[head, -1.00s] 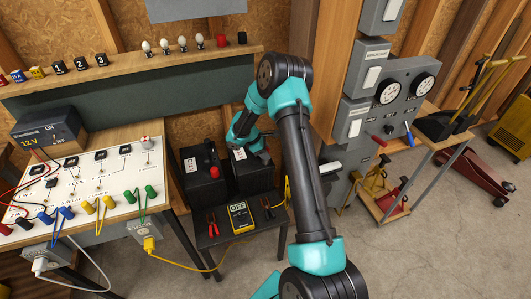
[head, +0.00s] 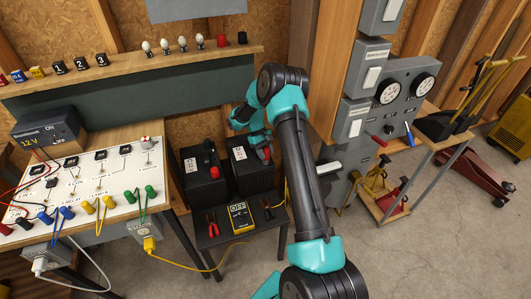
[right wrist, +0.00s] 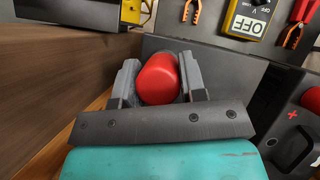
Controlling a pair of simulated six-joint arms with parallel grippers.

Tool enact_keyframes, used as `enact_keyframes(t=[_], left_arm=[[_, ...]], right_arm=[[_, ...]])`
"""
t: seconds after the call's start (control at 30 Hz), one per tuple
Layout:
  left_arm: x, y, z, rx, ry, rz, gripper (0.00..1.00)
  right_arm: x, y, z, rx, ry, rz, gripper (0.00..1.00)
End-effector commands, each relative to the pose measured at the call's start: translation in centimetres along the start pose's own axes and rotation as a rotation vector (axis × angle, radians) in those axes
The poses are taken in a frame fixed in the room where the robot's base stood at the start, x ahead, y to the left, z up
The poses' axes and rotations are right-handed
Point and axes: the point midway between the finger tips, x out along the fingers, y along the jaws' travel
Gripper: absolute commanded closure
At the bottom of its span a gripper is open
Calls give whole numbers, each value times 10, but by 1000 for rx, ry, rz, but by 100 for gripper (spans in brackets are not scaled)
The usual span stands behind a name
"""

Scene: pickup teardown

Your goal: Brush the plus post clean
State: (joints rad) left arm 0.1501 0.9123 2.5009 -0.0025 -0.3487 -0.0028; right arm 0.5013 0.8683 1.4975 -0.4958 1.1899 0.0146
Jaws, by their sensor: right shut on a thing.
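My right gripper (right wrist: 158,82) is shut on a red, round-ended tool (right wrist: 158,78), its fingers on either side of it. Its bristles are hidden, so I cannot confirm that it is the brush. In the head view the right gripper (head: 262,146) is over the top of the right-hand black battery (head: 252,180). The post under the tool is hidden, and I cannot tell whether they touch. The left-hand battery (head: 204,188) stands beside it; its plus mark (right wrist: 292,114) shows in the right wrist view. My left gripper is out of view.
A low dark table in front of the batteries holds a yellow meter (head: 240,217) reading OFF, red clamps (head: 212,226) and black clamps (head: 266,211). A white circuit board (head: 90,185) is to the left. A wooden post and grey panel (head: 390,100) rise on the right.

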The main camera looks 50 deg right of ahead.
Motion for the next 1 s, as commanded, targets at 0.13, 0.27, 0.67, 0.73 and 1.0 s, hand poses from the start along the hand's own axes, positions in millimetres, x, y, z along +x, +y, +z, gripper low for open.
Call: enact_keyframes(t=[0.13,0.27,0.67,0.73,1.0], left_arm=[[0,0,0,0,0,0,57],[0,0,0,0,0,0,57],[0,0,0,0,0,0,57],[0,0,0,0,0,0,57],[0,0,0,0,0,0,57]], right_arm=[[0,0,0,14,0,-8,86],[0,0,0,12,0,-7,86],[0,-1,1,-326,-2,188,86],[0,-1,1,-367,-1,211,86],[0,0,0,-381,0,220,64]])
